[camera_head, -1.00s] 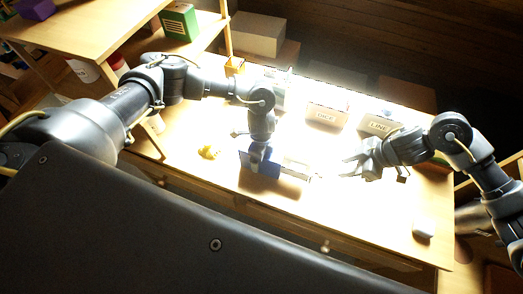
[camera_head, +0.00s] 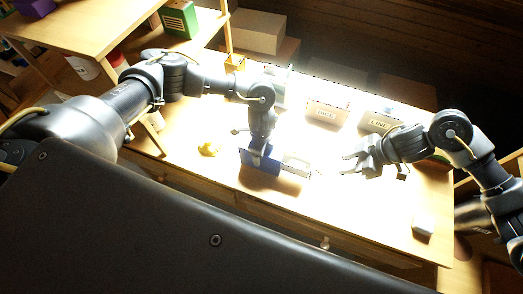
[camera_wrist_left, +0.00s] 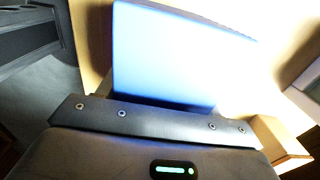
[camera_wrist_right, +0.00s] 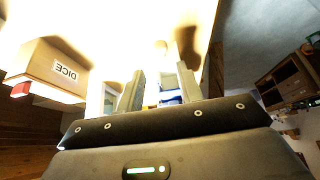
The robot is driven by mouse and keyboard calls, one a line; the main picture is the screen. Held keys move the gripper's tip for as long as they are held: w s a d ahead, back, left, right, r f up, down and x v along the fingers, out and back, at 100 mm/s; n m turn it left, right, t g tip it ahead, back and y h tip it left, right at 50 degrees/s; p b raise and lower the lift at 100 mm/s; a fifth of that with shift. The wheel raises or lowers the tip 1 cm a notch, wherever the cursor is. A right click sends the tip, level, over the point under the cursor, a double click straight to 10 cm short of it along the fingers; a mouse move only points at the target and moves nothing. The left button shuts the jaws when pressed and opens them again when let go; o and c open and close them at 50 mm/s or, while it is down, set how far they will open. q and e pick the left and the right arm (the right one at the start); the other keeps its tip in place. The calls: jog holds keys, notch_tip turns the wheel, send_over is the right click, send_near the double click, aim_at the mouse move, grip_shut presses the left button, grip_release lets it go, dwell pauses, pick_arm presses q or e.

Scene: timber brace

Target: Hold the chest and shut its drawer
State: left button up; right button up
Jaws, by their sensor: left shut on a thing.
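The blue chest (camera_head: 259,169) stands on the bright table, and its pale drawer (camera_head: 296,163) sticks out on the right side. My left gripper (camera_head: 258,152) comes down from above and is shut on the chest. Its fingertips are hidden in the left wrist view, where the chest's blue face (camera_wrist_left: 180,55) fills the middle. My right gripper (camera_head: 347,163) is open and empty, to the right of the drawer and apart from it. In the right wrist view its two fingers stand apart, with part of the blue chest (camera_wrist_right: 171,96) beyond them.
A box labelled DICE (camera_head: 325,115) and another labelled bin (camera_head: 379,123) stand behind. A yellow lump (camera_head: 209,148) lies left of the chest. A small white block (camera_head: 423,226) lies near the right front corner. The table in front of the chest looks clear, though glare washes it out.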

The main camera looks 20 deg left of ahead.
jog(key=shift+c, duration=0.2)
dwell(0.3)
jog(key=c, duration=0.7)
jog(key=shift+s+f, duration=0.2)
jog(key=shift+f, duration=0.05)
grip_shut()
jog(key=d+f+m+y, duration=0.1)
jog(key=d+m+y, duration=0.2)
jog(key=d+m, duration=0.6)
jog(key=m, duration=0.9)
jog(key=shift+w+d+f+y, duration=0.15)
jog(key=shift+w+f+y, duration=0.15)
jog(key=shift+f, duration=0.05)
